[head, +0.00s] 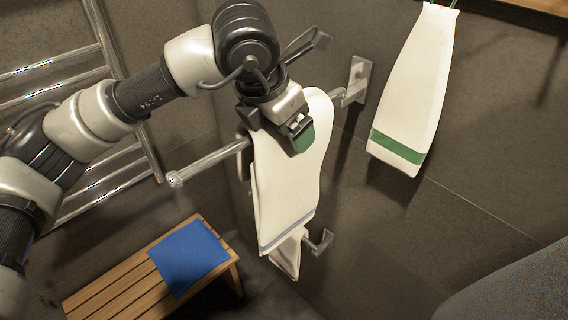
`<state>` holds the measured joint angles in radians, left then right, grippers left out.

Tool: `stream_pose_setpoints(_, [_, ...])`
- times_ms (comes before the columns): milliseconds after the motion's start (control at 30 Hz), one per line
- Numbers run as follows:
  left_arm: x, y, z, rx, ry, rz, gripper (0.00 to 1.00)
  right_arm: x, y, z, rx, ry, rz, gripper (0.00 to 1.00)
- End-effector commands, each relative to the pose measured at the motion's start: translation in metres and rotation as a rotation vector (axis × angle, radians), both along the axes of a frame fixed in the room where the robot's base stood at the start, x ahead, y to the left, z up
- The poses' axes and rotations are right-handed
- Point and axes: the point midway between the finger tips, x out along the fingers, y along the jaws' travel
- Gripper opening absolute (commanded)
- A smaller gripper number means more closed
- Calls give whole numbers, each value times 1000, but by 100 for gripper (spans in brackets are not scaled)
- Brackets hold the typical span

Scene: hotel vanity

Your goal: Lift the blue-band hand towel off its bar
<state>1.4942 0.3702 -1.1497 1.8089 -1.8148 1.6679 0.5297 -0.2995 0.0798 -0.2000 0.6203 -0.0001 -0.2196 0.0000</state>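The white hand towel with a blue band (288,195) hangs draped over a clear bar (208,162) that sticks out from the dark tiled wall. Its blue-grey band runs across near the lower hem. My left gripper (300,138) is at the upper part of this towel, pointing down, in front of the cloth near the bar. A green patch shows at its tip. The fingers overlap the towel, and I cannot tell whether they pinch it. My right gripper is not in view.
A white towel with a green band (415,95) hangs on the wall to the right. A lower wall holder (320,241) has white cloth beside it. A slatted wooden bench (110,293) with a blue cloth (189,257) stands below. A ladder-like rail (60,65) is at left.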

Motion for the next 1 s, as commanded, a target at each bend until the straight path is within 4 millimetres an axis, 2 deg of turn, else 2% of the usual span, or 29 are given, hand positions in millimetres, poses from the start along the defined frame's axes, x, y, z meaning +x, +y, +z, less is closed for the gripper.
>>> stream_pose_setpoints(167, [0, 0, 0, 0, 0, 0, 90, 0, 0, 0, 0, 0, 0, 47])
stream_pose_setpoints(633, [0, 0, 0, 0, 0, 0, 20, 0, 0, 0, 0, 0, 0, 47])
stream_pose_setpoints(1000, [0, 0, 3, -1, -1, 0, 20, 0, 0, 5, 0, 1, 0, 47])
